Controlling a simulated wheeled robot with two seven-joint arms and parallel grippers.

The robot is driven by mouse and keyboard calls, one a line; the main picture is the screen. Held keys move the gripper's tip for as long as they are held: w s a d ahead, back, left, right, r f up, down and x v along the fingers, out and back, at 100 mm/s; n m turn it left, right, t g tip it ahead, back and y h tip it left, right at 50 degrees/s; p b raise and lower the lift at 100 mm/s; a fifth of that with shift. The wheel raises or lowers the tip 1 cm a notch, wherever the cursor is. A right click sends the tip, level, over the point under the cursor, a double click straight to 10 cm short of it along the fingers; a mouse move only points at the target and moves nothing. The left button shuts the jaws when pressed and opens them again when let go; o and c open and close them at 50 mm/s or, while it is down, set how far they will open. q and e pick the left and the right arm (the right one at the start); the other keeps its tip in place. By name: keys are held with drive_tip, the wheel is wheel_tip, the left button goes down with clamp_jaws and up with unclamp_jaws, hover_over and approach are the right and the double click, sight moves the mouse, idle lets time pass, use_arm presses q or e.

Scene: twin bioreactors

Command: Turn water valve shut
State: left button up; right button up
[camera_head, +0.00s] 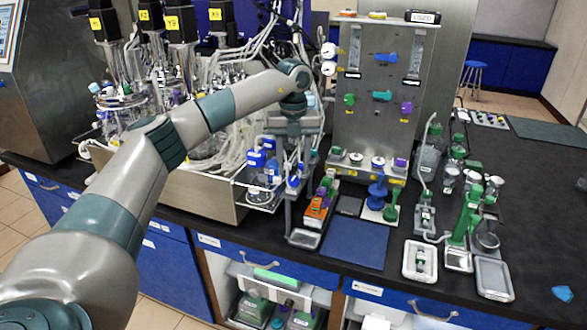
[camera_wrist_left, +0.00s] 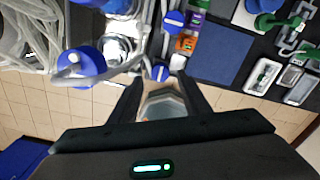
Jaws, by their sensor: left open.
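My left gripper (camera_head: 294,150) points down over the front right of the bioreactor bench, and in the left wrist view its two fingers (camera_wrist_left: 160,84) are apart with nothing held. A small blue valve handle (camera_wrist_left: 160,73) shows just beyond the fingertips, apart from them. A larger blue round part (camera_wrist_left: 80,66) with a grey pipe is to its left. In the head view, blue fittings (camera_head: 262,158) sit beside the gripper, and a blue knob (camera_head: 293,181) is below it. I cannot tell which blue part is the water valve. My right gripper is not in view.
A metal panel (camera_head: 375,110) with blue, green and purple valves stands behind, to the right of the gripper. A metal tray (camera_head: 180,192) full of tubing is at the left. A blue mat (camera_head: 354,242) lies bare on the black bench. Green-handled glassware and trays (camera_head: 420,261) stand farther right.

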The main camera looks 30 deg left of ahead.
sight(293, 179)
use_arm(q)
drive_tip(key=shift+f+p, duration=0.3)
drive_tip(key=shift+f, duration=1.25)
drive_tip(key=c, duration=1)
drive_tip(key=shift+c, duration=0.2)
